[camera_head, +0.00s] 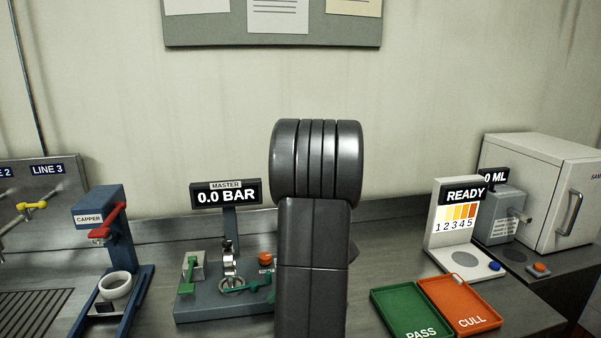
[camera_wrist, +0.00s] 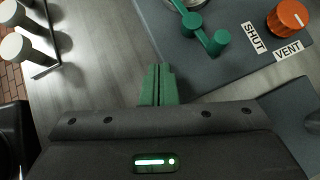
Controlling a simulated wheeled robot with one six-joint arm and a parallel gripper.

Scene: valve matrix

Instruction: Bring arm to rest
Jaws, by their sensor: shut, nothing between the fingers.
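My gripper (camera_wrist: 159,84) shows in the wrist view with its two green fingers together and nothing between them. It is above the bare grey bench, just off the edge of the master panel base (camera_wrist: 215,65). A green valve handle (camera_wrist: 205,36) on that base is apart from the fingertips, up and to the right. In the head view my dark arm stands upright in the middle, in front of the right side of the master panel (camera_head: 206,304); my gripper cannot be made out there.
An orange knob (camera_wrist: 288,17) sits beside SHUT and VENT labels. White capped cylinders (camera_wrist: 18,48) stand at the upper left. The capper (camera_head: 102,220) is left of the panel. Green (camera_head: 385,294) and orange (camera_head: 468,284) trays and the READY stand (camera_head: 438,215) are right of my arm.

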